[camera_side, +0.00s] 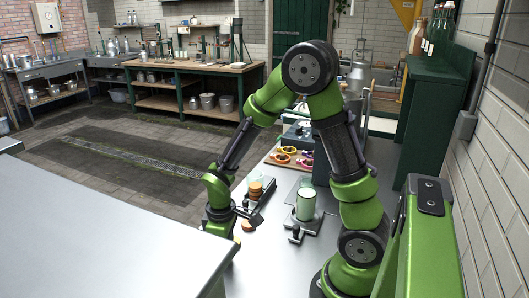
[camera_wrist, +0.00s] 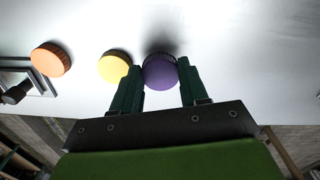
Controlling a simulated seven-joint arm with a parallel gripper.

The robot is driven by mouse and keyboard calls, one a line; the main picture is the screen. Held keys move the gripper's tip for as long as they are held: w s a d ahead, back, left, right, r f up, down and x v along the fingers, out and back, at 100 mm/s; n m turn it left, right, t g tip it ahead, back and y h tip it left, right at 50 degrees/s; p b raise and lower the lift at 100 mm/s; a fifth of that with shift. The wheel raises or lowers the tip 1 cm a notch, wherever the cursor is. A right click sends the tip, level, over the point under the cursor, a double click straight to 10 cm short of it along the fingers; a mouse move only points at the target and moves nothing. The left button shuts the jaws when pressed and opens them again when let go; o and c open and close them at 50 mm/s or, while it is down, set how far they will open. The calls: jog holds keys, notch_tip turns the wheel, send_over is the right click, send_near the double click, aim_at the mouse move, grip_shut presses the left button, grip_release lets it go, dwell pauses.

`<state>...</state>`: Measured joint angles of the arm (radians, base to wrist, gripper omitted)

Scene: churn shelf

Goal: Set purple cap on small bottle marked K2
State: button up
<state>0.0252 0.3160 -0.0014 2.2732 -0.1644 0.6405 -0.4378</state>
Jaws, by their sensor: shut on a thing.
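In the wrist view the purple cap (camera_wrist: 160,73) sits between the two dark green fingers of my gripper (camera_wrist: 160,84). My gripper is shut on it. The cap is over the pale steel counter; whether it touches the counter or is raised I cannot tell. In the side view my gripper (camera_side: 243,214) is low over the counter, and the purple cap cannot be made out in it. No marking K2 can be read in either view, so I cannot tell which bottle bears it.
A yellow cap (camera_wrist: 114,66) lies close left of my gripper, with an orange cap (camera_wrist: 51,59) farther left. The near-left counter (camera_side: 100,230) is bare.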

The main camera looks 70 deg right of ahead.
jog(key=r, duration=0.7)
jog(key=shift+d+r, duration=0.25)
jog(key=shift+d, duration=0.1)
jog(key=s+d+r+m, duration=0.4)
jog(key=d, duration=0.6)
jog(key=s+d+r+m, duration=0.4)
jog(key=d+r+m, duration=0.1)
jog(key=d, duration=0.5)
jog(key=shift+s+d+f+m, duration=0.1)
jog(key=shift+s+d+m, duration=0.35)
jog(key=shift+s, duration=0.55)
jog(key=shift+s+d+f+m, duration=0.1)
jog(key=shift+s+d+m, duration=0.35)
jog(key=shift+s, duration=0.6)
jog(key=shift+s+d+f+m, duration=0.1)
jog(key=shift+s+d+m, duration=0.35)
jog(key=shift+s, duration=0.55)
jog(key=shift+a+f, duration=0.1)
jog(key=shift+a, duration=0.05)
jog(key=shift+f, duration=0.5)
jog(key=shift+f, duration=0.1)
jog(key=shift+f, duration=0.3)
